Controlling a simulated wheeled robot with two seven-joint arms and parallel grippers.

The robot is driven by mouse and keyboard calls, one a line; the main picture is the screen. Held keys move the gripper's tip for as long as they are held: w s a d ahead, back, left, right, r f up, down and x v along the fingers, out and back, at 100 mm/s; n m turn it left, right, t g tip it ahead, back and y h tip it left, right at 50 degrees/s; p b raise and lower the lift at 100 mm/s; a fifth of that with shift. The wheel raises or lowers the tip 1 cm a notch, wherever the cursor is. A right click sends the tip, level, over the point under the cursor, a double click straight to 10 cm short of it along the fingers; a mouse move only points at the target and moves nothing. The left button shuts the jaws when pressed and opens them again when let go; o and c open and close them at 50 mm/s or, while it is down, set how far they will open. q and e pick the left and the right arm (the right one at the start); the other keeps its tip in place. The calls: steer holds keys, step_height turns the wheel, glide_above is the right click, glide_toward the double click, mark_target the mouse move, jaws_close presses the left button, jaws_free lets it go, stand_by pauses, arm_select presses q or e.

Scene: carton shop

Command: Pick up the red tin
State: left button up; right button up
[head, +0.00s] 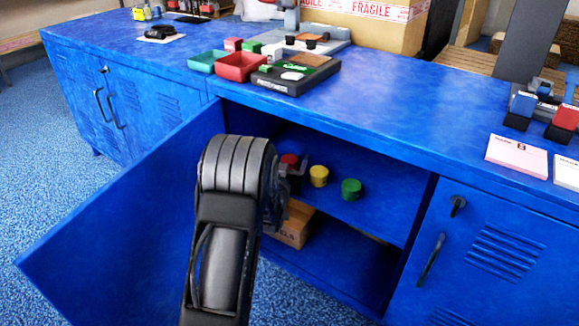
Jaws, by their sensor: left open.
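The red tin (289,160) stands on the upper shelf inside the open blue cabinet, at the left of a row. Only its top part shows; my left gripper hides the rest. My left gripper (294,168) is open and reaches into the cabinet at the red tin. I cannot tell whether its fingers touch or straddle the tin. A yellow tin (319,176) and a green tin (351,189) stand to the right of it on the same shelf. My right gripper is not in view.
The open cabinet door (120,215) stands out on the left, beside my left arm. The shelf (385,215) is bare right of the green tin. A cardboard box (292,232) sits below. Red and teal trays (241,66) stand on the worktop above.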

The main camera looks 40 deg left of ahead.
mark_target(289, 158)
arm_select(q)
steer(key=shift+c, duration=0.3)
steer(key=c, duration=1.5)
steer(key=shift+o, duration=0.2)
steer(key=shift+r, duration=0.15)
step_height(289, 158, up, 10)
steer(key=p, duration=0.5)
steer(key=shift+s+f, duration=0.1)
steer(key=shift+f, duration=0.1)
